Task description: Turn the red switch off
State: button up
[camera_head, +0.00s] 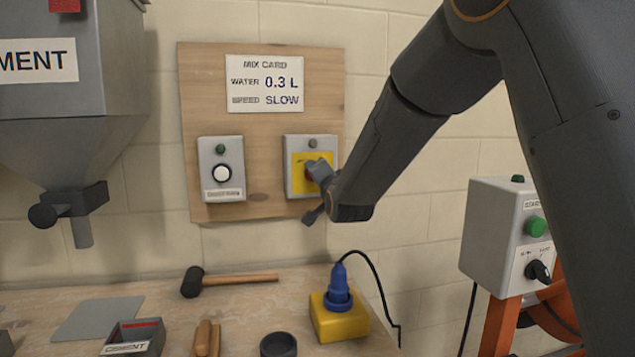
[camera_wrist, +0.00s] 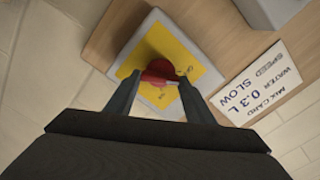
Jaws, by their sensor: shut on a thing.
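The red switch (camera_wrist: 158,72) is a red rotary knob on a yellow plate (camera_wrist: 190,62) in the wrist view. In the head view, the grey switch box (camera_head: 291,187) with its yellow plate hangs on the right of the wooden board, with a small dark green lamp (camera_head: 312,143) at its top. My gripper (camera_wrist: 158,90) is at the knob, its two fingers on either side of it and shut on it; it also shows in the head view (camera_head: 312,180). The gripper hides most of the knob in the head view, and the plate's lettering is too small to read.
A second grey box (camera_head: 222,188) with a white knob is left of the switch box. The mix card (camera_head: 265,84) is above. A mallet (camera_head: 235,282), a yellow socket block (camera_head: 338,322) with a blue plug, and a cement tray (camera_head: 132,338) lie on the bench below.

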jog(key=shift+n+b, duration=0.35)
jog(key=shift+n, duration=0.75)
jog(key=o, duration=1.1)
jog(key=shift+c, duration=0.2)
jog(key=shift+s, duration=0.1)
jog(key=b+v, duration=0.1)
jog(key=v, duration=0.6)
jog(key=shift+s, duration=0.35)
jog(key=shift+d, duration=0.1)
